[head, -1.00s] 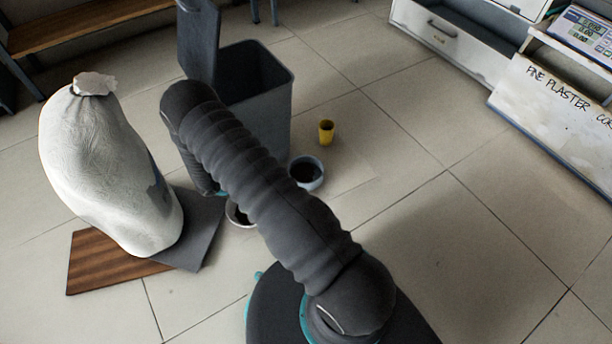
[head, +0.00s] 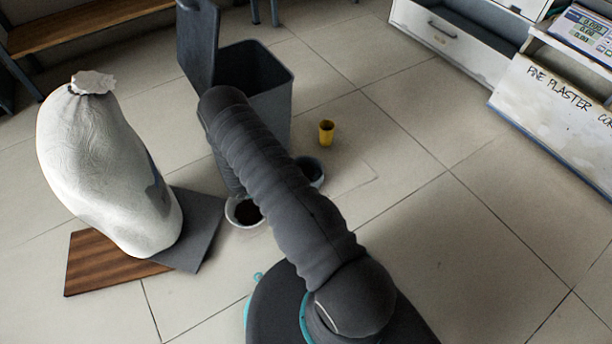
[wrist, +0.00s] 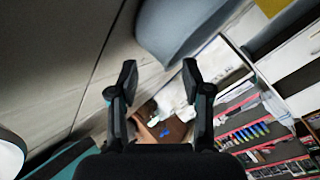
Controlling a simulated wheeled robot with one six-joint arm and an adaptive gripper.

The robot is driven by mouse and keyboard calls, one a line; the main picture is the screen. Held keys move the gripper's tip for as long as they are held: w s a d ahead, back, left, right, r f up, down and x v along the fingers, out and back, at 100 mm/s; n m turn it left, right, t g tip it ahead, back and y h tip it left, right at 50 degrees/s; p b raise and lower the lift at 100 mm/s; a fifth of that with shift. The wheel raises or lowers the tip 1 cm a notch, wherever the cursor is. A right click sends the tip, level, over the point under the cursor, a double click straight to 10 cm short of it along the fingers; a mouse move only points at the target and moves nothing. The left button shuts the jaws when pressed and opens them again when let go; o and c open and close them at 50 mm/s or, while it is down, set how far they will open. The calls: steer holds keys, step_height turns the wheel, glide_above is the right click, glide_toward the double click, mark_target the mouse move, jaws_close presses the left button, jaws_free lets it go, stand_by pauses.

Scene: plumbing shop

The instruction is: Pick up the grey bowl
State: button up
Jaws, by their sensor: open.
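The grey bowl (head: 316,179), bluish grey with a dark inside, stands on the floor in the head view, partly hidden behind my arm. In the wrist view a large rounded blue-grey surface (wrist: 180,28), apparently this bowl close up, fills the top middle beyond the fingertips. My gripper (wrist: 159,80) is open, its two fingers apart with nothing held between them. The bowl is ahead of the fingers, not between them; I cannot tell the exact gap. In the head view my gripper is hidden behind the arm.
A whitish bowl (head: 235,221) stands to the left, close to my arm. A yellow cup (head: 326,133) and a grey bin (head: 270,108) are behind. A white sack (head: 105,175) stands on boards at left. The floor at right is clear.

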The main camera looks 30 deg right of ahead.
steer(key=x, duration=0.4)
steer(key=shift+s+r, duration=0.15)
steer(key=shift+s, duration=0.15)
steer(key=shift+c, duration=0.3)
jaws_close()
